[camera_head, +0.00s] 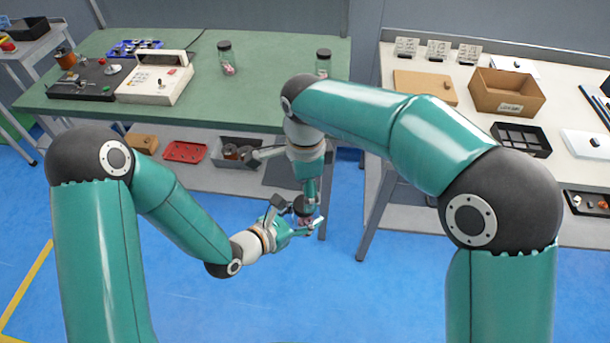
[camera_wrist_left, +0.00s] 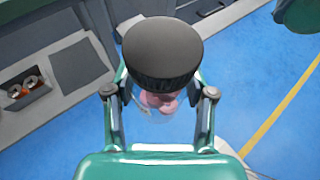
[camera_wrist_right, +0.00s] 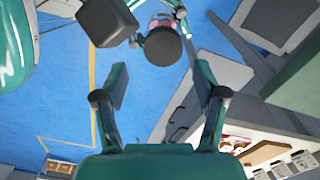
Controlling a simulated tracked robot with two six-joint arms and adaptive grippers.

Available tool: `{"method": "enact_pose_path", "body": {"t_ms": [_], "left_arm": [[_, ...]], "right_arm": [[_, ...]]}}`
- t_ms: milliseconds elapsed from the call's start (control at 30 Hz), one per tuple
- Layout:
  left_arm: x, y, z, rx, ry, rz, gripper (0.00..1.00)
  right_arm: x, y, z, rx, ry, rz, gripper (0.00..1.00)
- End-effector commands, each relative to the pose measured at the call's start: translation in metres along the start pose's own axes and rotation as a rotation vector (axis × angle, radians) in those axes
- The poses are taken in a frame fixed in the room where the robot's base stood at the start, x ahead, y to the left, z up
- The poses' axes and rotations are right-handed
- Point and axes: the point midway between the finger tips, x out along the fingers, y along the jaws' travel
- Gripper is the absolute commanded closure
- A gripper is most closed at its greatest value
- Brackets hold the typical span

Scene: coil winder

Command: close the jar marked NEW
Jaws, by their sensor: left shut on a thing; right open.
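A small clear jar with a black lid and pink contents shows in the left wrist view, its lid (camera_wrist_left: 162,50) toward the camera and its glass body (camera_wrist_left: 160,103) below. My left gripper (camera_head: 300,226) is shut on the jar and holds it in the air over the floor. The lid sits on top of the jar; I cannot tell how tightly. My right gripper (camera_wrist_right: 161,76) is open and empty, and points down from above in the head view. In the right wrist view the lid (camera_wrist_right: 163,46) lies beyond the fingertips, apart from them. No NEW marking is readable.
Two other jars stand on the green bench, one at the middle (camera_head: 226,60) and one at the right (camera_head: 324,60). A winder (camera_head: 155,78) stands at left. The pale table (camera_head: 480,95) at right holds a cardboard box (camera_head: 507,92). Blue floor is clear below.

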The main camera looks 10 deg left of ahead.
Motion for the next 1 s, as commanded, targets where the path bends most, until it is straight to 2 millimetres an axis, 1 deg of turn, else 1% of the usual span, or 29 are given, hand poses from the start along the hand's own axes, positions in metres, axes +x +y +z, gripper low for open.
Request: {"method": "enact_pose_path", "body": {"t_ms": [100,1000], "left_arm": [[0.000,0.000,0.000,0.000,-0.001,0.000,1.00],[0.000,0.000,0.000,0.000,-0.001,0.000,1.00]], "right_arm": [[-0.001,0.000,0.000,-0.254,0.000,0.002,0.29],[-0.013,0.000,-0.002,-2.244,-0.009,0.009,0.29]]}}
